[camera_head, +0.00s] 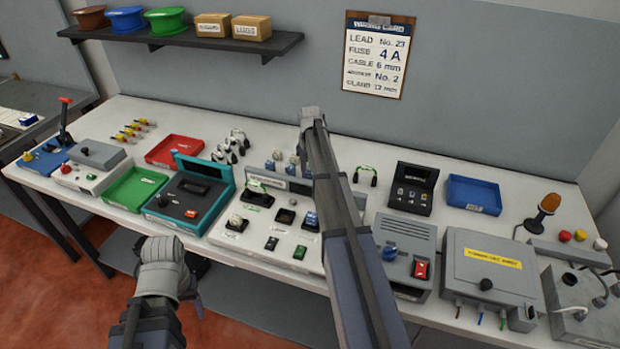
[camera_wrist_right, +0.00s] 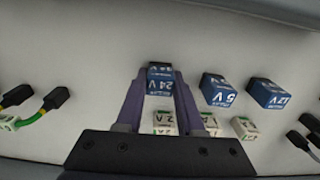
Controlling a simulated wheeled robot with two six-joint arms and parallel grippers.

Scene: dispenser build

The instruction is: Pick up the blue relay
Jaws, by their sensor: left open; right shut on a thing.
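Blue relays stand on the white bench top in the right wrist view. My right gripper (camera_wrist_right: 160,78) is shut on the blue relay marked 24 V (camera_wrist_right: 160,86), with one finger on each side. Whether it is clear of the bench, I cannot tell. A blue relay marked 5 V (camera_wrist_right: 217,90) and one marked 12 V (camera_wrist_right: 270,94) stand to its right. In the head view my right arm hides the held relay and gripper. My left gripper (camera_head: 195,292) is open, low in front of the bench, mostly hidden by its own arm.
White blocks (camera_wrist_right: 244,128) stand just nearer than the relays. Black-ended cables lie to both sides. In the head view, the white panel (camera_head: 250,239) with sockets and switches is in front, the teal device (camera_head: 178,216) left, the grey box (camera_head: 490,270) right.

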